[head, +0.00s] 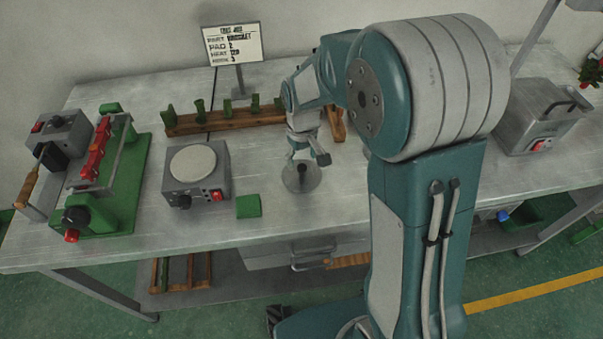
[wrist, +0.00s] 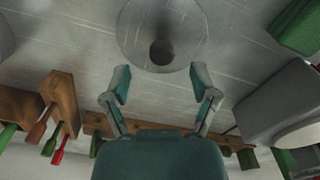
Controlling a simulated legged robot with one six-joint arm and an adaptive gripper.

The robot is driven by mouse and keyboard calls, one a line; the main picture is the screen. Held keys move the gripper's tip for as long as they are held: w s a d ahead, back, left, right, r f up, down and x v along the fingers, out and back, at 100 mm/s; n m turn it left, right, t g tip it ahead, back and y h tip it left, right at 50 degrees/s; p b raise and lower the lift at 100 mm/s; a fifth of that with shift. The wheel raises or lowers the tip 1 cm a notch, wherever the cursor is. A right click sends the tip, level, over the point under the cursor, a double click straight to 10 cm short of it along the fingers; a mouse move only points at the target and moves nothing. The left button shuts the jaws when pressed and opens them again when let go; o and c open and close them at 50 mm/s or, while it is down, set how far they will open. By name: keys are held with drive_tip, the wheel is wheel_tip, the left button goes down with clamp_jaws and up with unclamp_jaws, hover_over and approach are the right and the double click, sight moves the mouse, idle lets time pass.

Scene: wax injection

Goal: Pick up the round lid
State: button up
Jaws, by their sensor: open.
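The round lid (head: 311,184) is a grey disc with a dark knob in its middle, lying on the metal table. In the wrist view the lid (wrist: 188,38) is at the top centre, cut by the frame edge, with its knob pointing towards the camera. My gripper (head: 303,158) is right above the lid in the head view and partly covers it. In the wrist view my gripper (wrist: 160,82) is open and empty, its fingertips apart near the lid's lower edge. I cannot tell the exact height of the fingers over the knob.
A hotplate (head: 193,165) with a round pale top and a green block (head: 248,206) are left of the lid. A wooden rack (head: 225,121) with green pieces stands behind. A green clamp fixture (head: 112,180) is far left, a grey box machine (head: 540,115) far right.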

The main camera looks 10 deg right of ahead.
sight(301, 167)
wheel_tip(301, 167, down, 4)
drive_tip(key=shift+s+a+r, duration=0.1)
drive_tip(key=shift+s+r, duration=0.05)
drive_tip(key=shift+r, duration=0.1)
clamp_jaws()
drive_tip(key=shift+r, duration=0.1)
